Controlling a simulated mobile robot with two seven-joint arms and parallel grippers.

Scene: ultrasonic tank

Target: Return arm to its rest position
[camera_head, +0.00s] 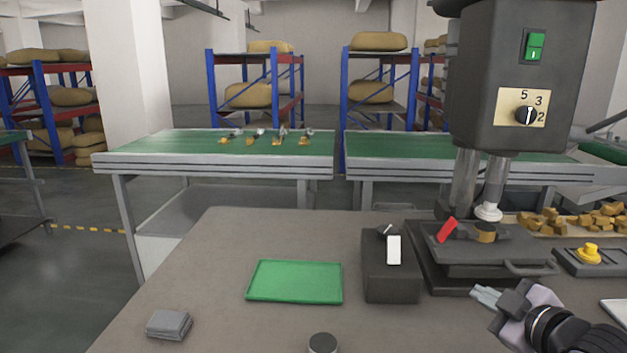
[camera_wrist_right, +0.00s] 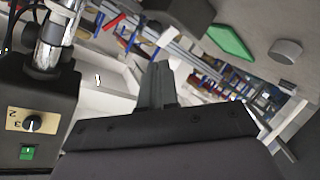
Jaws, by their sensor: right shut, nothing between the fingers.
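My right gripper (camera_head: 486,296) is at the lower right of the head view, in front of the press-like machine (camera_head: 522,80). Its fingers are together with nothing between them. In the right wrist view the shut fingers (camera_wrist_right: 156,85) show in the middle, with the machine's dial and green switch at the left. I see no object in contact with the fingers. My left gripper is in neither view.
A dark box with a white switch (camera_head: 392,280) stands left of the machine. The table's left side has free room.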

